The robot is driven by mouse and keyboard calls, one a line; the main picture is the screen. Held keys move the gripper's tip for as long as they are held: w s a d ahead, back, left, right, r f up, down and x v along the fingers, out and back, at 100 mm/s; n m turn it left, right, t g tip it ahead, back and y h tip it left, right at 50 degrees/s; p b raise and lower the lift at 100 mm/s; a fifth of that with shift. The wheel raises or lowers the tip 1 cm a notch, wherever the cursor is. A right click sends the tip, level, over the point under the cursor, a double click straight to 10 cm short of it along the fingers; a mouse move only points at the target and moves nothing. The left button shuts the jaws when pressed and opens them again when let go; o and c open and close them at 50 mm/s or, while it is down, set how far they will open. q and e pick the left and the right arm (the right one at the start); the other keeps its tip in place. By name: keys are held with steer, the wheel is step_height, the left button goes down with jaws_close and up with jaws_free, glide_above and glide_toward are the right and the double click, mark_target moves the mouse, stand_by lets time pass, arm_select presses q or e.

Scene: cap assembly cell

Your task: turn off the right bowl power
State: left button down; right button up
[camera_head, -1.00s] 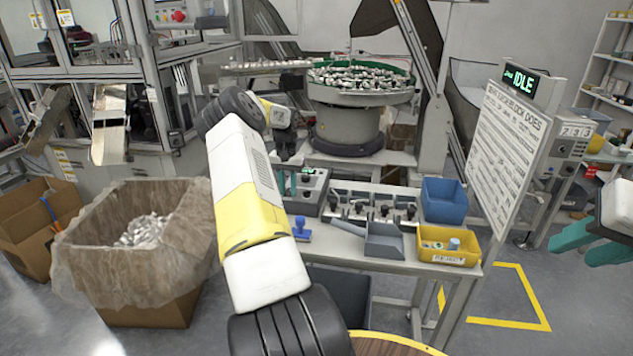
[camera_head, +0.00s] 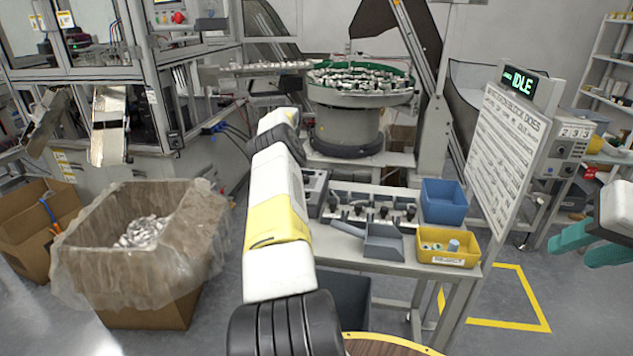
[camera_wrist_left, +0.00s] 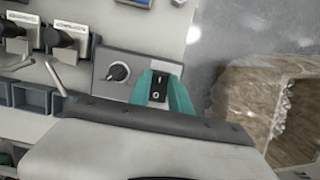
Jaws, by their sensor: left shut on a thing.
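The grey control box (camera_head: 315,185) stands at the left end of the work table, partly hidden by my left arm. In the left wrist view the box (camera_wrist_left: 112,92) carries a round black knob (camera_wrist_left: 118,72) and a black power switch (camera_wrist_left: 158,86). My left gripper (camera_wrist_left: 159,90) has its teal fingers on either side of this switch and is shut on it. My left fingers are hidden behind the arm in the head view. The bowl feeder (camera_head: 347,130), with a green-lined bowl full of metal parts, stands behind the table. My right gripper (camera_head: 574,250) is open and empty at the right edge.
A row of black-handled fixtures (camera_head: 372,208), a grey scoop (camera_head: 382,243), a blue bin (camera_head: 443,200) and a yellow bin (camera_head: 447,247) occupy the table. A sign board (camera_head: 503,150) with an IDLE display stands right. A lined carton (camera_head: 140,260) stands on the floor at left.

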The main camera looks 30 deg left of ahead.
arm_select(q)
steer(key=c, duration=1.2)
jaws_free()
steer(key=v, duration=0.2)
steer(key=s+v, duration=0.1)
steer(key=shift+w+r, duration=0.2)
steer(key=shift+r, duration=0.3)
steer(key=shift+s+d+f, duration=0.1)
steer(key=shift+s+d, duration=0.05)
steer(key=shift+s, duration=0.05)
steer(key=s+d, duration=0.3)
steer(key=s, duration=0.1)
steer(key=s+d+r, duration=0.1)
steer(key=s+d, duration=0.2)
steer(key=s, duration=0.1)
steer(key=s+d, duration=0.4)
steer(key=shift+d+r, duration=0.1)
steer(key=shift+r, duration=0.05)
